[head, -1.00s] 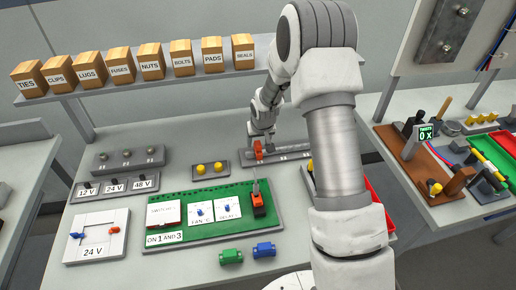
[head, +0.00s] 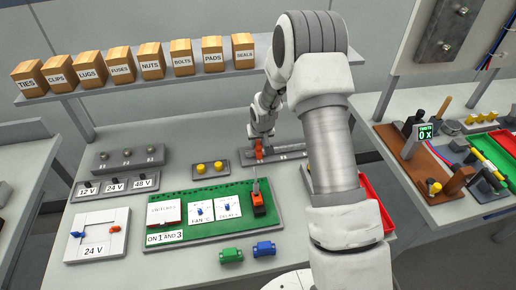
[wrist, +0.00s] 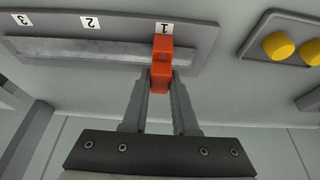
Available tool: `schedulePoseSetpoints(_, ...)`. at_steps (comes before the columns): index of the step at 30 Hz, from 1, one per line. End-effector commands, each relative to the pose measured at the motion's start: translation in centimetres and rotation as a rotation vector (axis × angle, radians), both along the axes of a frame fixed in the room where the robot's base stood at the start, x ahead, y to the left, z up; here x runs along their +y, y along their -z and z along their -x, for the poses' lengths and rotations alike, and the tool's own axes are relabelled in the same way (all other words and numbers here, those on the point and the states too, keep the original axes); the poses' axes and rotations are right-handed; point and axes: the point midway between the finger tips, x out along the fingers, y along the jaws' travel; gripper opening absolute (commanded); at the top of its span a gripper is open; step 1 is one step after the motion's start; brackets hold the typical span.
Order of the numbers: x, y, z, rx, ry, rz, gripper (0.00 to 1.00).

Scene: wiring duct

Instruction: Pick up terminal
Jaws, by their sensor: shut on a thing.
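My gripper (wrist: 160,88) is shut on an orange terminal (wrist: 162,50); its two fingers press on the near end of the block. In the wrist view the terminal lies at the rail (wrist: 85,50), at the place labelled 1. I cannot tell whether it sits on the rail or just above it. In the head view the orange terminal (head: 258,150) shows at the left part of the rail (head: 284,156), below my gripper (head: 260,139). A green terminal (head: 231,255) and a blue terminal (head: 264,249) lie at the table's front edge.
A block with two yellow knobs (head: 210,168) stands left of the rail. A green board (head: 185,222) with cards and an orange-and-black item (head: 258,204) lies in front. A red tray (head: 376,208) is at right, partly hidden by my arm. Labelled boxes (head: 150,65) line the shelf.

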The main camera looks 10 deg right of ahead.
Motion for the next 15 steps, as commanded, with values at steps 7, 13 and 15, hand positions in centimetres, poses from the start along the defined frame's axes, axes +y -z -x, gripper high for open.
schedulePoseSetpoints(7,0.0,-0.2,0.0,-0.001,0.0,0.0,0.0)
schedulePoseSetpoints(13,0.0,-1.8,-0.1,-0.003,0.0,0.0,0.0)
schedulePoseSetpoints(15,0.0,-3.0,-0.1,-0.005,0.0,0.0,0.0)
